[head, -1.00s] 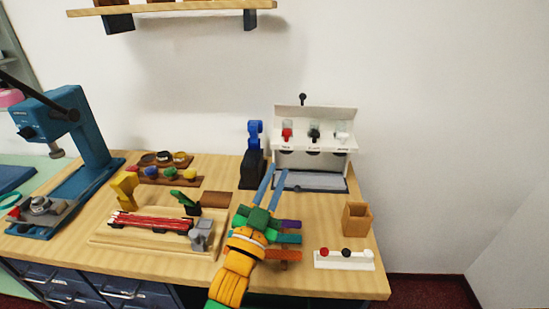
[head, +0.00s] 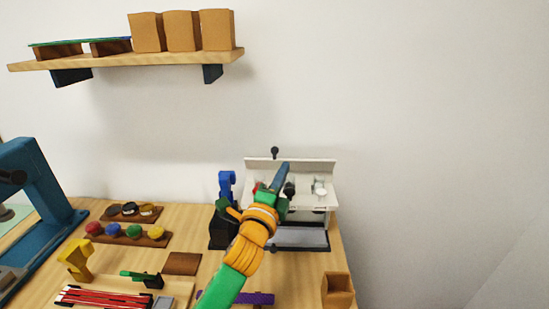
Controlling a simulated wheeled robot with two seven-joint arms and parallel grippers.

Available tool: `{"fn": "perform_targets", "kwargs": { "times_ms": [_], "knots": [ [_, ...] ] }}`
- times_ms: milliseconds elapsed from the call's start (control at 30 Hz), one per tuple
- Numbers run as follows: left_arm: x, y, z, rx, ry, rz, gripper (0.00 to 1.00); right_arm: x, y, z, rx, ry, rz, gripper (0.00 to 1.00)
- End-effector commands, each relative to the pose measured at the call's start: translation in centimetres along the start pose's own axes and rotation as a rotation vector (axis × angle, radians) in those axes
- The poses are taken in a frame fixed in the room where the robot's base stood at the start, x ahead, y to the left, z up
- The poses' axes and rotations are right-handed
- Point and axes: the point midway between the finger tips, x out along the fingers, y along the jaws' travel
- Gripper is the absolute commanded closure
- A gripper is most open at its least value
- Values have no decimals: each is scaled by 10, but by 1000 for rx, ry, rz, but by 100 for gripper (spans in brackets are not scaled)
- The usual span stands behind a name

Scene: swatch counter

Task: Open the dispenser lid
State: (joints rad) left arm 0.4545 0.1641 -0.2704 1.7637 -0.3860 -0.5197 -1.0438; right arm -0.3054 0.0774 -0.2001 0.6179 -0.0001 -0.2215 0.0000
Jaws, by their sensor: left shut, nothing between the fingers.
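The white dispenser (head: 316,205) stands at the back right of the counter, against the wall. Its white lid (head: 315,170) stands raised at the back, with a black knob (head: 275,151) above its top edge. Small red, black and clear-white parts show inside, partly hidden by my gripper. My left gripper (head: 283,168) is shut and empty, in front of the raised lid and below the knob in the picture. I cannot tell whether it touches the lid. My right gripper is not in view.
A grey tray (head: 300,238) lies at the dispenser's front. A dark stand with a blue top (head: 226,184) is close on its left. A wooden cup (head: 338,290) stands at the front right. A shelf (head: 130,60) with brown containers (head: 182,31) hangs above left.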

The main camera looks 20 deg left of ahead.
Motion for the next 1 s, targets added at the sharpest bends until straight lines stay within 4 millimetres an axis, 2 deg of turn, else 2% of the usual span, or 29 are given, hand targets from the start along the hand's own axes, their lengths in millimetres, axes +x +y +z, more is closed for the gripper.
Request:
{"fn": "perform_targets", "kwargs": {
  "times_ms": [100, 300, 1000],
  "knots": [
    [17, -3, 14, 1, -2, 1, 100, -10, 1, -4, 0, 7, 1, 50],
    [30, -1, 27, -1, -1, 0, 100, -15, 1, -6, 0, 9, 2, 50],
    [35, -3, 30, -2, 0, 0, 100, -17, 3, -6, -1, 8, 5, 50]
  ]
}}
